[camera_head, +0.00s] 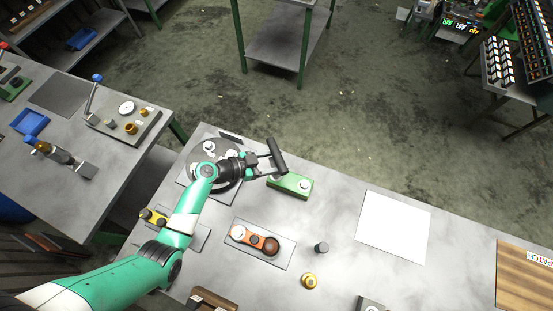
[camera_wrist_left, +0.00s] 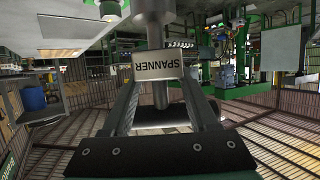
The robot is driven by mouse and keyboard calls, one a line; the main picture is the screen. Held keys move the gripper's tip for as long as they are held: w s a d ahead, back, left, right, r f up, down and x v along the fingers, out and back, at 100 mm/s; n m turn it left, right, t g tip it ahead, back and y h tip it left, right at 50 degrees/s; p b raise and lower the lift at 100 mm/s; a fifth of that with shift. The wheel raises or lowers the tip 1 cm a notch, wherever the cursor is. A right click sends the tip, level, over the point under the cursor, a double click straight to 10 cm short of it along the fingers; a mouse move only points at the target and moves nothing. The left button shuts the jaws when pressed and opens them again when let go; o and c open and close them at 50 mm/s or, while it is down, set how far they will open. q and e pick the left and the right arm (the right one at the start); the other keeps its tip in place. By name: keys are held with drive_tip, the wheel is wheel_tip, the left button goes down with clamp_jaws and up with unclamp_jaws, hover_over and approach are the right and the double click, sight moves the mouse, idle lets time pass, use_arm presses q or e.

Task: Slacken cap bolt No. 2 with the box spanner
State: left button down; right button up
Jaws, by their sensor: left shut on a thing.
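My left gripper (camera_head: 268,163) is shut on the box spanner (camera_head: 277,154), a dark bar held above the table by the far edge. In the left wrist view the gripper (camera_wrist_left: 160,80) has the spanner's grey block (camera_wrist_left: 158,68) between its fingers, with the label SPANNER upside down and a metal shaft through it. A dark round unit (camera_head: 190,173) with pale bolt heads (camera_head: 208,147) stands left of the gripper, partly hidden by my left arm. I cannot read the bolt numbers. The spanner is apart from these bolts. My right gripper is out of view.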

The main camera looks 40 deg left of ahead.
use_arm(q)
drive_tip(key=shift+a, duration=0.15)
drive_tip(key=shift+f, duration=0.1)
idle(0.4)
drive_tip(key=shift+f+b, duration=1.4)
drive_tip(key=shift+b, duration=0.15)
drive_tip(key=shift+n+t+y, duration=0.6)
drive_tip(key=shift+n+y, duration=0.5)
drive_tip(key=shift+y, duration=0.2)
drive_tip(key=shift+n+t+y, duration=0.3)
drive_tip(key=shift+n+y, duration=0.6)
drive_tip(key=shift+f+n+y, duration=0.1)
drive_tip(key=shift+n+y, duration=1.1)
drive_tip(key=shift+y, duration=0.2)
drive_tip(key=shift+n+y, duration=1.4)
drive_tip(key=shift+y, duration=0.3)
